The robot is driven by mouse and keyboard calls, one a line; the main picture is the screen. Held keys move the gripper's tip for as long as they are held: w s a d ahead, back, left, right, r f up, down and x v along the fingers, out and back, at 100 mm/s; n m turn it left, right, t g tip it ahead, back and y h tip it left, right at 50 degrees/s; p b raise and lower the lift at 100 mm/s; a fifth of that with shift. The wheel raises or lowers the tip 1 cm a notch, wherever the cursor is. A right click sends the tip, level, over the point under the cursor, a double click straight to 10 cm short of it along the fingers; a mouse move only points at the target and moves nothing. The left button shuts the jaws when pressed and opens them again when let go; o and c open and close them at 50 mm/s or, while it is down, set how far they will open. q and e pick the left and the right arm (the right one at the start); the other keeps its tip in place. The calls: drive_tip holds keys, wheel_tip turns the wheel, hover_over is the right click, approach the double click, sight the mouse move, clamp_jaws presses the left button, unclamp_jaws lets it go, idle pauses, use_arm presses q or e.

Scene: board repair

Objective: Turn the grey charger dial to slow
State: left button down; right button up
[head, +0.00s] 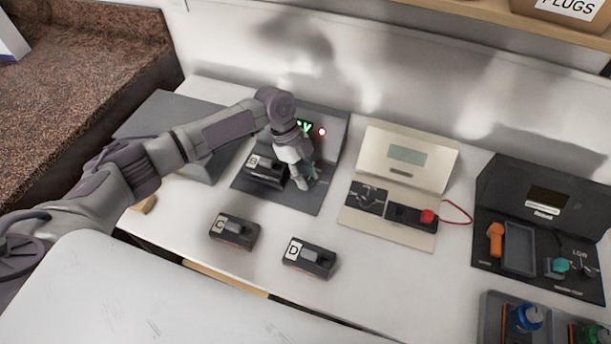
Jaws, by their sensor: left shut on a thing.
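The grey charger (328,145) stands at the back of the white worktop, with a partly covered green display and a lit red lamp on its sloped face. A battery labelled B (265,170) sits in its left part. My left gripper (309,180) points down at the charger's front right part, beside battery B, and is shut on what appears to be the dial. The gripper hides the dial, so its setting cannot be read. My right gripper is not in view.
Batteries C (234,231) and D (309,258) lie in front of the charger. A beige tester (395,165) with a red plug and lead stands to the right. A dark station (535,190) is at far right, with a tray of bottles (490,316) below it.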

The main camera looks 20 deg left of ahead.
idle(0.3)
use_arm(q)
drive_tip(key=c, duration=0.9)
unclamp_jaws()
drive_tip(key=shift+o, duration=0.2)
drive_tip(key=v, duration=1.2)
drive_tip(key=shift+r, duration=0.1)
